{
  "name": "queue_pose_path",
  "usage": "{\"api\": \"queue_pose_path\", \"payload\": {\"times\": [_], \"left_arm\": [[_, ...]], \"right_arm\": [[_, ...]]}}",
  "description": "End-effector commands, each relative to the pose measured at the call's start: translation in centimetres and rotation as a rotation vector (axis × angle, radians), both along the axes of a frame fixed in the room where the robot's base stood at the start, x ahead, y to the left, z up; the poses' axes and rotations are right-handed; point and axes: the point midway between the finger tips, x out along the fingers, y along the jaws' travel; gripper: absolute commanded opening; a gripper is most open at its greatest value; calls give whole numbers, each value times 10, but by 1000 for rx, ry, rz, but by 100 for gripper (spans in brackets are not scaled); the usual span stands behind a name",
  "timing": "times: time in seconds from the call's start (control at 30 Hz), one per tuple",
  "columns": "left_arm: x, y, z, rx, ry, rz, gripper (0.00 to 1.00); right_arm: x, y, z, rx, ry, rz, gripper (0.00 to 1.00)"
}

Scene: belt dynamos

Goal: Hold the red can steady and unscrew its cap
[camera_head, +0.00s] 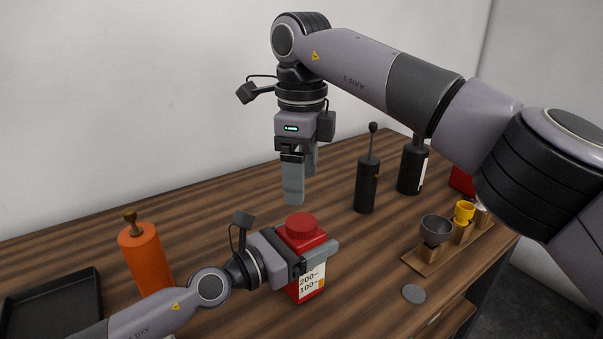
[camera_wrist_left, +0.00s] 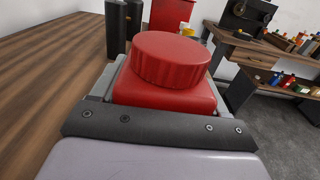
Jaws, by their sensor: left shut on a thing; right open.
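The red can (camera_head: 309,288) stands upright on the wooden table, with a white label marked with numbers on its front. Its round ribbed red cap (camera_head: 302,225) sits on top. My left gripper (camera_head: 315,255) is shut around the can's upper body, below the cap. In the left wrist view the can's shoulder (camera_wrist_left: 165,92) is between the fingers and the cap (camera_wrist_left: 172,59) is clear of them. My right gripper (camera_head: 298,180) is open and empty, pointing down above the cap and apart from it.
An orange bottle (camera_head: 145,258) and a black tray (camera_head: 52,305) are at the left. Two black bottles (camera_head: 367,185) (camera_head: 411,168) stand behind right. A wooden stand (camera_head: 421,268) holds a grey bowl (camera_head: 436,229) and a yellow cup (camera_head: 464,211). A grey disc (camera_head: 413,293) lies near the front edge.

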Motion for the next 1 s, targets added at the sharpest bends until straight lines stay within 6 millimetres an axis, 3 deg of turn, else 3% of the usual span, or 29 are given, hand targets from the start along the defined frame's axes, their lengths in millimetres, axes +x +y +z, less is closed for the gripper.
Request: {"api": "queue_pose_path", "payload": {"times": [1.0], "left_arm": [[-1,0,-1,1,2,-2,0]], "right_arm": [[0,0,0,1,-1,-1687,77]]}}
